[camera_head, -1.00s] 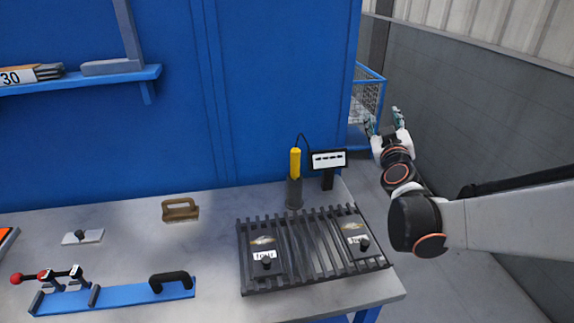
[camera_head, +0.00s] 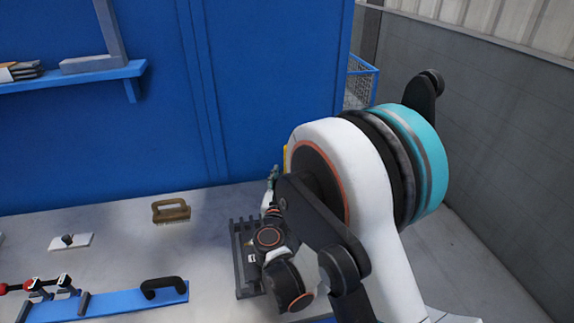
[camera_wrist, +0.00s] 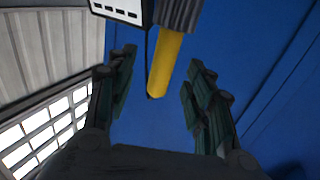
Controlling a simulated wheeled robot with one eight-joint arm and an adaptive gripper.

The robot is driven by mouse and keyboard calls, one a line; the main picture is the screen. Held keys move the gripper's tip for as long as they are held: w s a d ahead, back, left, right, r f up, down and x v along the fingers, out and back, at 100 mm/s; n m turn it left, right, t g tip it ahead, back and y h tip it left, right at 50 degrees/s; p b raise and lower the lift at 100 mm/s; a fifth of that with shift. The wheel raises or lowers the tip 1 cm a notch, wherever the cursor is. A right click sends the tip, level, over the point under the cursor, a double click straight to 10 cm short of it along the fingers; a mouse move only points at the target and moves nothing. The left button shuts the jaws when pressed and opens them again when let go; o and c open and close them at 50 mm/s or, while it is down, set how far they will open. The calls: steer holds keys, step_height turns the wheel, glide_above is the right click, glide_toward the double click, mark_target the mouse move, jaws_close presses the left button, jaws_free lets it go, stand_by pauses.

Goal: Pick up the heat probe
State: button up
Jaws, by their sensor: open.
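The heat probe's yellow handle (camera_wrist: 165,65) shows in the wrist view between my two fingers, apart from both. How deep it sits between them I cannot tell. Its grey holder (camera_wrist: 178,12) is at the top edge, as this view is turned over. My gripper (camera_wrist: 158,70) is open and empty. In the head view my gripper (camera_head: 271,184) is at the back of the bench, and only a yellow sliver of the heat probe (camera_head: 286,158) shows behind my arm. The holder is hidden there.
The display box (camera_wrist: 121,9) stands close beside the probe, with a dark cable near the handle. A slotted dark rack (camera_head: 240,255) is partly hidden by my arm. A brown-handled brush (camera_head: 171,210) and a blue fixture (camera_head: 125,302) lie left. The blue wall (camera_head: 270,80) is behind.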

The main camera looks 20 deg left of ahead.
steer(key=w, duration=0.2)
steer(key=w+a+b, duration=0.1)
steer(key=w, duration=0.1)
steer(key=w+b, duration=0.1)
steer(key=w, duration=0.1)
steer(key=shift+w+a+f, duration=0.15)
steer(key=shift+a+f, duration=0.1)
steer(key=shift+a, duration=0.15)
steer(key=shift+w+r, duration=0.1)
steer(key=shift+w, duration=0.4)
jaws_close()
